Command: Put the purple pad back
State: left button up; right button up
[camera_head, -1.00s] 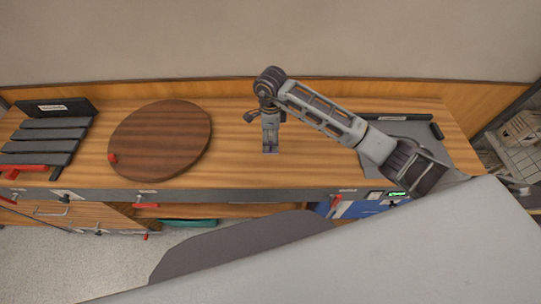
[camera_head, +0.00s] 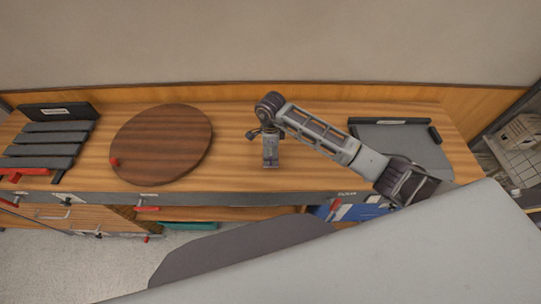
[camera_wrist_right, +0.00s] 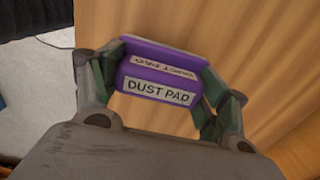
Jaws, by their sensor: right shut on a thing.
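The purple pad (camera_wrist_right: 158,92), with white labels reading "DUST PAD", sits between the fingers of my right gripper (camera_wrist_right: 157,86) in the right wrist view. The fingers are shut on its two sides. In the head view my right gripper (camera_head: 270,163) points down over the wooden counter (camera_head: 235,165), near its front edge and to the right of the round brown board. The pad is too small there to make out clearly. My left gripper is not in view.
On the counter are a dark slatted rack (camera_head: 45,140) at the left, a round brown board (camera_head: 162,145) with a red knob, and a grey tray (camera_head: 405,138) with black edges at the right, partly behind my arm. Red-handled fittings line the front edge.

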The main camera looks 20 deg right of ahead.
jog(key=shift+f, duration=1.6)
jog(key=shift+f, duration=0.1)
jog(key=o, duration=1)
jog(key=shift+r, duration=0.35)
notch_tip(320, 180, up, 12)
jog(key=shift+f+b, duration=0.2)
jog(key=shift+b, duration=0.7)
